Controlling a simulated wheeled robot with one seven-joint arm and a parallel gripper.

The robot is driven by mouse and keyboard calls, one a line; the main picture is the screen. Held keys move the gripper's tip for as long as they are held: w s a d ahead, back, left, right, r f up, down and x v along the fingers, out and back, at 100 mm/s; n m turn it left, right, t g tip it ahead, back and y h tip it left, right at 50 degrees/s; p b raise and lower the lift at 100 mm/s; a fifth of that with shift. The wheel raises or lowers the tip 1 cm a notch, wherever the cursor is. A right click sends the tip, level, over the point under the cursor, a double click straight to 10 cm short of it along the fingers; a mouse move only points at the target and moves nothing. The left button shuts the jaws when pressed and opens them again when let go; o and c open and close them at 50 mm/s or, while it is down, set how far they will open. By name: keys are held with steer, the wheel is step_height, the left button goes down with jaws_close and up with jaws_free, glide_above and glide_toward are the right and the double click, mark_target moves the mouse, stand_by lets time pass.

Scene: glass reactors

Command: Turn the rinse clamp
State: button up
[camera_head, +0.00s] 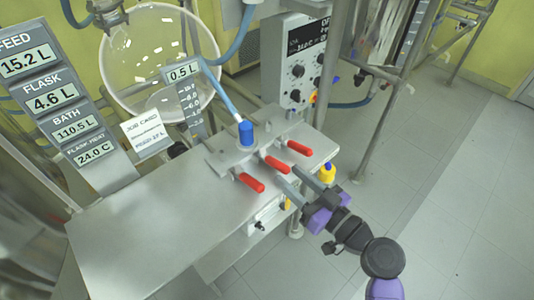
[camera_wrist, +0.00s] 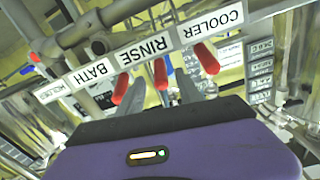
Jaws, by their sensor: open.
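The rinse clamp shows as the middle of three red handles (camera_head: 276,164) on a grey manifold block. In the wrist view its red handle (camera_wrist: 160,73) points toward me, below the RINSE label (camera_wrist: 142,53). My gripper (camera_head: 288,177) is open at the front of the block, near the handle's free end. In the wrist view the fingers of my gripper (camera_wrist: 159,84) appear on either side of the rinse handle, with gaps. Whether the handle is fully between the fingers in depth I cannot tell.
The bath handle (camera_wrist: 121,88) is close left of my fingers and the cooler handle (camera_wrist: 207,58) close right. A blue-capped hose fitting (camera_head: 245,133) stands on the block. A glass flask (camera_head: 150,60) hangs behind.

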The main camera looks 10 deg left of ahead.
mark_target(268, 156)
steer(key=shift+w+a+r, duration=0.1)
steer(key=shift+w+a, duration=0.25)
steer(key=shift+a, duration=0.05)
steer(key=p+x, duration=0.1)
steer(key=x, duration=0.6)
steer(key=shift+d, duration=0.1)
jaws_close()
steer(key=shift+d, duration=0.1)
stand_by(1.0)
